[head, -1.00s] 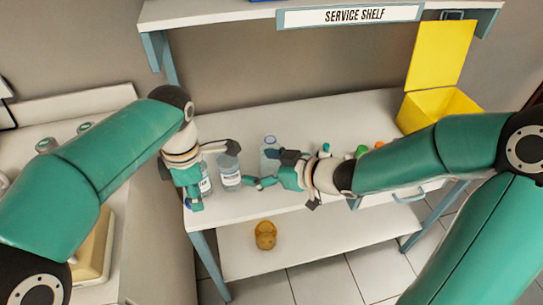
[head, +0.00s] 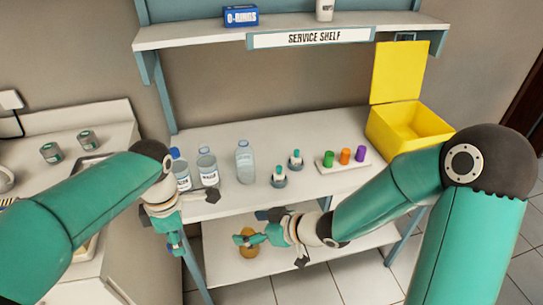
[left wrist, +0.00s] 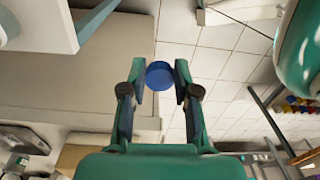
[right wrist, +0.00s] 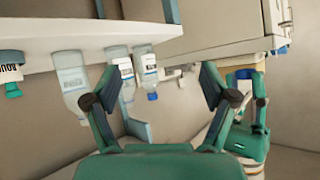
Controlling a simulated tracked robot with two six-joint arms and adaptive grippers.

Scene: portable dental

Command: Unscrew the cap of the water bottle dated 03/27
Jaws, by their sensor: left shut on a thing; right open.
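Three clear bottles stand in a row on the service table. The left bottle (head: 180,172) has a blue cap; the middle bottle (head: 207,170) and the right bottle (head: 245,163) show no cap. Their labels are too small for me to read a date. My left gripper (head: 180,225) is in front of the table edge, clear of the bottles. In the left wrist view it is shut on a blue cap (left wrist: 159,75), with floor behind it. My right gripper (head: 260,228) is open and empty, below and in front of the tabletop; the bottles show beyond its fingers in the right wrist view (right wrist: 157,75).
Two small teal-topped items (head: 279,177) and a rack with coloured pieces (head: 343,160) stand right of the bottles. A yellow open bin (head: 410,125) is at the right end. An orange round object (head: 248,250) lies on the lower shelf. A counter (head: 40,185) is at left.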

